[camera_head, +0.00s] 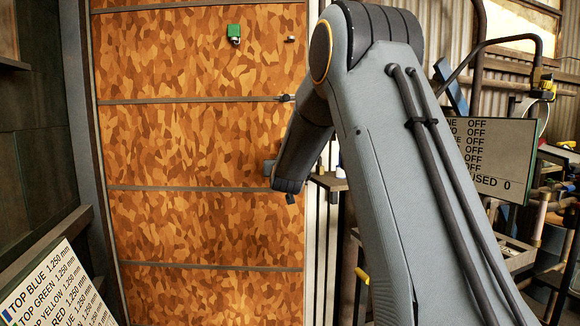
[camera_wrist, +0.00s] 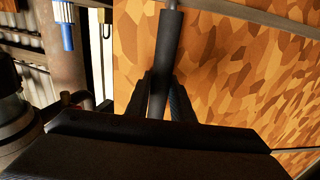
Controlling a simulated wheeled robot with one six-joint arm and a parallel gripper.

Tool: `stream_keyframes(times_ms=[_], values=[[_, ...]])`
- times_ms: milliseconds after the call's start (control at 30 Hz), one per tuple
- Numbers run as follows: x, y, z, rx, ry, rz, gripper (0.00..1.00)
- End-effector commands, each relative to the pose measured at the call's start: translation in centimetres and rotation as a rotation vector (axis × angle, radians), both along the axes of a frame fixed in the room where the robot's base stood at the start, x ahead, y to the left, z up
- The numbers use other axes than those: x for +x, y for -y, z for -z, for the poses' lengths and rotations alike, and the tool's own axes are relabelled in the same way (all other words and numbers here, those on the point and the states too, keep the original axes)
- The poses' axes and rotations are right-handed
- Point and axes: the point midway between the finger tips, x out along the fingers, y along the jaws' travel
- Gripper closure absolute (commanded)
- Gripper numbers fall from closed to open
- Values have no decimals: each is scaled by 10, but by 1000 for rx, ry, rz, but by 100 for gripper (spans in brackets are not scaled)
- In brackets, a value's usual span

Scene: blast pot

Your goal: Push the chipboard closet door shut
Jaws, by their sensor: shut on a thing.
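The chipboard closet door (camera_head: 190,145) fills the left middle of the head view, with orange-brown flakes and dark cross strips. It looks nearly face-on, and its right edge runs beside a pale upright strip (camera_head: 313,240). I cannot tell whether a gap is left there. My gripper (camera_wrist: 167,95) is shut on a dark round bar (camera_wrist: 169,35) in front of the door face in the wrist view. The bar looks like a door handle, but its mounts are hidden. In the head view my arm hides the fingers and the bar.
A green padlock (camera_head: 234,34) is high on the door. A text board (camera_head: 60,285) stands at lower left, and a sign with OFF lines (camera_head: 492,160) at right. Shelving and pipes crowd the right side. A blue-ended hanging object (camera_wrist: 67,35) shows in the wrist view.

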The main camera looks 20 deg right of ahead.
Motion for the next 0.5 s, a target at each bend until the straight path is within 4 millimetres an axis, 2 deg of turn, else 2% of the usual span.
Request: stream_keyframes(times_ms=[33, 267, 300, 367, 500], values=[[2, -5, -1, -4, -1, -8, 100], [1, -2, -1, -5, -2, -5, 100], [1, -2, -1, -5, -2, -5, 72], [0, -1, -1, -4, -1, -4, 62], [0, 3, 0, -3, -1, 2, 61]])
